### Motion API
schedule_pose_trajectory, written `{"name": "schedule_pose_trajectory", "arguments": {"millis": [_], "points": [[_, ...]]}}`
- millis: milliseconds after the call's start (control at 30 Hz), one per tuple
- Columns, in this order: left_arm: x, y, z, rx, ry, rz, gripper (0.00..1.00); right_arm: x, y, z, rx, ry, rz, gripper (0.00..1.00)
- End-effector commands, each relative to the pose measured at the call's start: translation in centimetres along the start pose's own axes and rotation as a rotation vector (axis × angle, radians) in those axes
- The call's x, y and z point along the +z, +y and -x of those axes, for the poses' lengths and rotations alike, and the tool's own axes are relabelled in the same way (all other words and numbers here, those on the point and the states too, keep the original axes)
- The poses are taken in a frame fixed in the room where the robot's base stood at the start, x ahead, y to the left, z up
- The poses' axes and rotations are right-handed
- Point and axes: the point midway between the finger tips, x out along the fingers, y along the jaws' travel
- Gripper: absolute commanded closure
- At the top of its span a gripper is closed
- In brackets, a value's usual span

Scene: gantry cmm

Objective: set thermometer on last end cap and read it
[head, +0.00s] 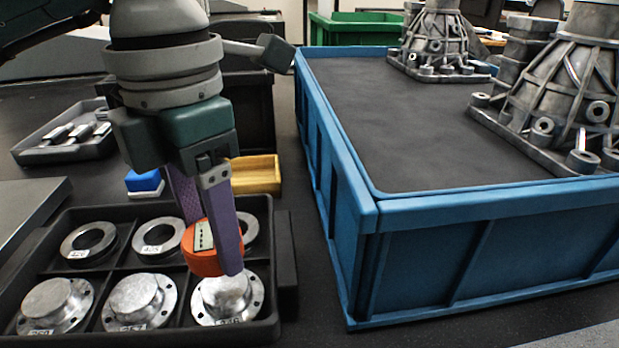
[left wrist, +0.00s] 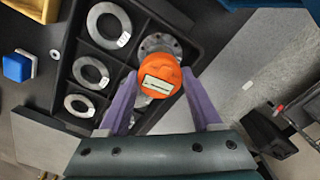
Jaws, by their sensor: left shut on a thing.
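My left gripper (head: 212,246) has its purple fingers shut on an orange thermometer (head: 204,263) with a pale display. In the left wrist view the thermometer (left wrist: 161,68) sits between both fingertips; its reading is too small to tell. It is at the right-hand end cap (head: 228,302) of the tray's front row and hides part of it. I cannot tell whether they touch. The middle end cap (head: 136,298) and left end cap (head: 56,303) stand uncovered, with number labels. My right gripper is not in view.
The black compartment tray (head: 263,206) also holds several metal rings (head: 88,241) behind the caps. A blue block (head: 144,183) and a yellow bin (head: 258,174) stand behind it. A large blue crate (head: 480,255) with metal castings (head: 560,90) walls off the right.

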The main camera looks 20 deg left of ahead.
Motion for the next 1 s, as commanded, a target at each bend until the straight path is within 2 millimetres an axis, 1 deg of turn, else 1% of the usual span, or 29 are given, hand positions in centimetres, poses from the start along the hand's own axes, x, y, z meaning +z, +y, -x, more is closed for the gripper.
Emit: {"name": "schedule_pose_trajectory", "arguments": {"millis": [200, 267, 500, 633, 667, 900, 933, 1000], "points": [[-0.1, -0.1, -3.4, -0.001, 0.004, 0.000, 1.00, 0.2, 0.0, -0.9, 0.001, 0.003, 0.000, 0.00], [-0.1, -0.1, -4.0, -0.001, 0.003, 0.000, 1.00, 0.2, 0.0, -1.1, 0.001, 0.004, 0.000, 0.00], [0.0, 0.0, -4.0, 0.000, 0.001, -0.001, 1.00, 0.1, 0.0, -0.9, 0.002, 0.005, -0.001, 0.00], [0.0, 0.0, -4.5, 0.000, 0.001, -0.001, 1.00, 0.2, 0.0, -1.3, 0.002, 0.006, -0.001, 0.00], [0.0, 0.0, -4.5, 0.000, 0.001, -0.001, 0.33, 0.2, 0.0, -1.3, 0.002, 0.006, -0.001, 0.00], [0.0, 0.0, -4.3, 0.000, 0.001, -0.001, 0.06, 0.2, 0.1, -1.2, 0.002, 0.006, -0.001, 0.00], [0.0, 0.0, -4.3, 0.000, 0.001, -0.001, 0.05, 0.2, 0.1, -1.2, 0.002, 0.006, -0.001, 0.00], [0.0, 0.0, -4.3, 0.000, 0.001, -0.001, 0.05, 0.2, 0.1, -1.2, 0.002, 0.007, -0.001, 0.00]]}}
